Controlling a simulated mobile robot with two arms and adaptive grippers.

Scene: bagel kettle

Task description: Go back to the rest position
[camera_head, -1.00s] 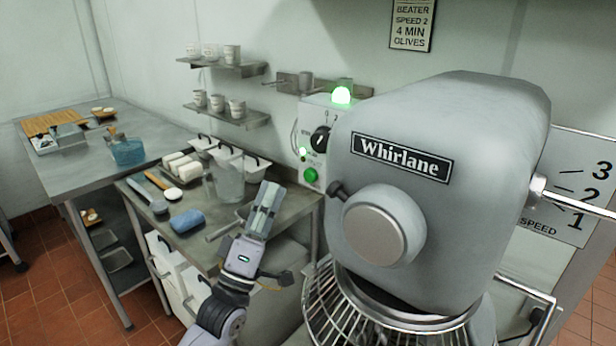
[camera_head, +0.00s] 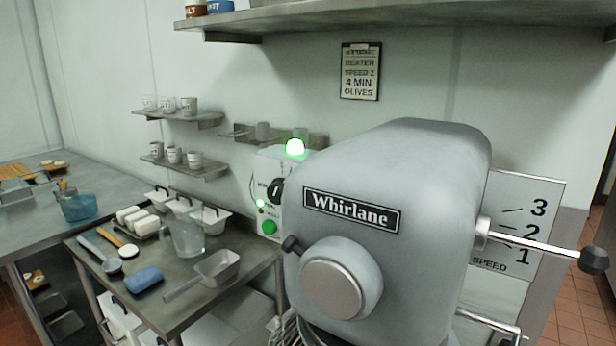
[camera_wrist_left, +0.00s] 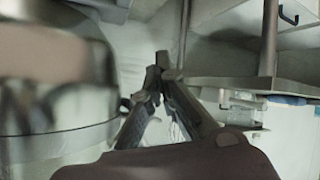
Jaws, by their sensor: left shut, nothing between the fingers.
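My left gripper (camera_wrist_left: 160,75) shows in the left wrist view with its fingers together and nothing between them. It is beside a large rounded metal surface at the left of that view, blurred, and below a table edge at the right. It is out of the head view. My right gripper is in neither view. The grey Whirlane mixer (camera_head: 410,180) stands at the right centre of the head view, with its round front hub and a lever on its right side.
A steel table (camera_head: 215,295) left of the mixer holds a scoop (camera_head: 217,265), a clear jug (camera_head: 186,238), a blue cloth (camera_head: 143,280) and white tubs (camera_head: 211,222). A control box (camera_head: 268,190) shows green lights. A wall shelf (camera_head: 400,18) crosses the top.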

